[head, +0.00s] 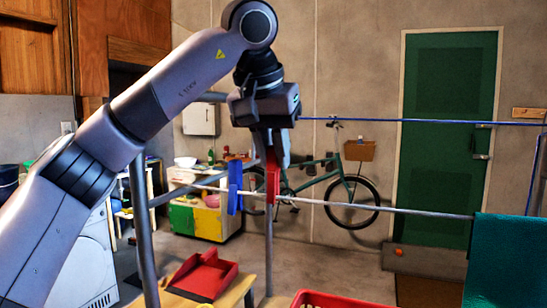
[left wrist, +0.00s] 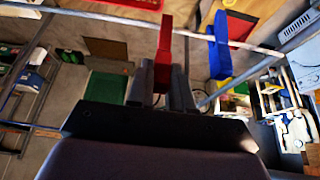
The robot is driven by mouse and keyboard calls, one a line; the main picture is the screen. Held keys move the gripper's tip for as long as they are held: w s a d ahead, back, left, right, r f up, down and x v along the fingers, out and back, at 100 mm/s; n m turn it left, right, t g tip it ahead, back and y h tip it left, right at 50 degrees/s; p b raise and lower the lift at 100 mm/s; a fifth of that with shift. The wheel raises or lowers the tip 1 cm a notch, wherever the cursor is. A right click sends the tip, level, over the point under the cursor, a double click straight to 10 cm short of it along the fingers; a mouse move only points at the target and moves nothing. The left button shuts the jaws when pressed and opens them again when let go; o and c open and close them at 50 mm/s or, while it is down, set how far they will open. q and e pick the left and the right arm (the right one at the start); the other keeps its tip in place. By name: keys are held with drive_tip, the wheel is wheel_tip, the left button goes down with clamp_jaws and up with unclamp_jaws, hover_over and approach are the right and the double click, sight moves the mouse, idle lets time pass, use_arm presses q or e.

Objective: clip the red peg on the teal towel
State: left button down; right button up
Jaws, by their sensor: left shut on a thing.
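My left gripper (head: 272,150) points down and is shut on the red peg (head: 272,180). The peg hangs upright below the fingers, its lower end at the near grey line (head: 350,207); I cannot tell whether it grips the line. In the left wrist view the red peg (left wrist: 164,45) stands between the fingers (left wrist: 162,80). A blue peg (head: 235,186) sits on the same line just left of it, and also shows in the left wrist view (left wrist: 219,50). The teal towel (head: 510,260) hangs at the far right, apart from the red peg. My right gripper is not in view.
A blue line (head: 400,121) runs behind, higher up. The near line is bare between the red peg and the towel.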

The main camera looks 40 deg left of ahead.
use_arm(q)
drive_tip(key=shift+r, duration=1.35)
drive_tip(key=shift+f, duration=0.1)
